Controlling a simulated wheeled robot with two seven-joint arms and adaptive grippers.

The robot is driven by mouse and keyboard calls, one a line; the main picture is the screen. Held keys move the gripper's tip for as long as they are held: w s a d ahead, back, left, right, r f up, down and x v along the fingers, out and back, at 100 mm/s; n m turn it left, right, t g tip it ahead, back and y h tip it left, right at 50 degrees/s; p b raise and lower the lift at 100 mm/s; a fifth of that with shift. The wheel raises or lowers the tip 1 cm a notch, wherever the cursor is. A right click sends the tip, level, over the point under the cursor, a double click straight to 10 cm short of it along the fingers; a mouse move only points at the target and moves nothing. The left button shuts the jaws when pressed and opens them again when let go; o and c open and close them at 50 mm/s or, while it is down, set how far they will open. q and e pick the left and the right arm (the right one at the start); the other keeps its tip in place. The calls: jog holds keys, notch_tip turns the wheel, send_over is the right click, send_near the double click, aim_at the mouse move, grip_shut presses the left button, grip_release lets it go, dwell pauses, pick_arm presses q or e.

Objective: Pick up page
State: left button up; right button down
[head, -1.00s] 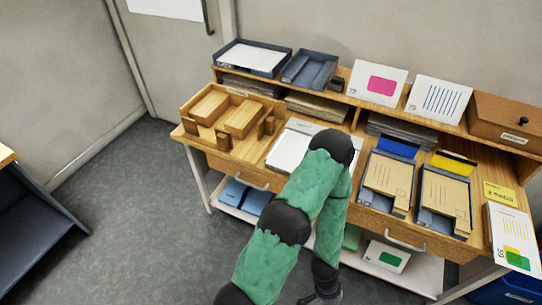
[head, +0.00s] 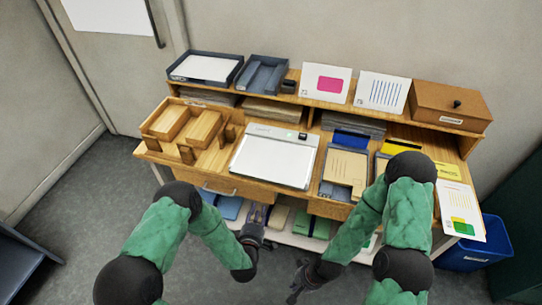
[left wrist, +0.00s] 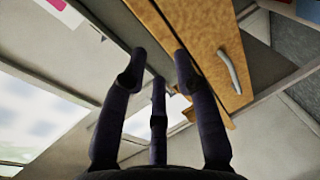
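Several pages show in the head view. A white page with yellow lines and a green patch (head: 459,208) is at the desk's right end. A page with a pink patch (head: 325,83) and one with blue stripes (head: 382,91) lean on the upper shelf. My left gripper (head: 256,213) is in front of the desk, below the tabletop; the left wrist view shows its fingers (left wrist: 159,75) spread, with nothing between them. My right gripper (head: 295,283) is low in front of the desk, apart from the pages, with its dark fingers seemingly spread and empty.
A white light pad (head: 274,155) lies mid-desk. A wooden organizer (head: 186,130) is left of it, and a grey tray with tan cards (head: 345,168) right. A brown box (head: 450,106) stands on the shelf. A blue bin (head: 480,245) is at right.

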pick_arm(q)
jog(key=shift+w+d+r+n+t+b, duration=0.45)
jog(key=shift+w+r, duration=0.3)
jog(key=shift+w, duration=1)
jog(key=shift+w+d+r+n+t+b, duration=0.2)
jog(key=shift+w+d+r+t, duration=0.45)
jog(key=shift+w, duration=1.15)
jog(key=shift+w+d+r+n+t+b, duration=0.1)
jog(key=shift+w+d+r+n+b, duration=0.25)
jog(key=shift+w+r, duration=1)
jog(key=shift+w+f, duration=0.35)
jog(key=shift+f, duration=0.15)
grip_shut()
